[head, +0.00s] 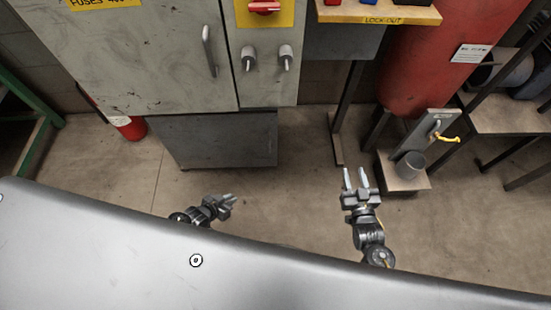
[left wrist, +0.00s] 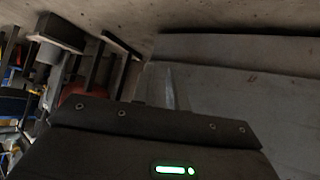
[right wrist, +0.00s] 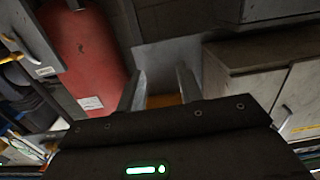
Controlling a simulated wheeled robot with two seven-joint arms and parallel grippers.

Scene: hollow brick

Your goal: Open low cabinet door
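A tall pale-grey cabinet (head: 150,60) stands at the back left, its wide door shut with an upright metal handle (head: 209,50). Below it is a darker grey low front (head: 222,140); I see no handle on it and cannot tell whether it is a door. My left gripper (head: 233,199) is in front of this low front, apart from it, fingers slightly parted and empty. The left wrist view shows a grey panel (left wrist: 230,85) beyond the fingers. My right gripper (head: 355,176) is open and empty, right of the cabinet. The right wrist view shows cabinet doors (right wrist: 255,90).
A red tank (head: 425,60) stands at the back right, with a grey plate and yellow-handled lever (head: 430,135) below it. A lock-out shelf (head: 380,14) is beside the cabinet. A red cylinder (head: 128,127) is at left. The floor (head: 290,200) between my grippers is clear.

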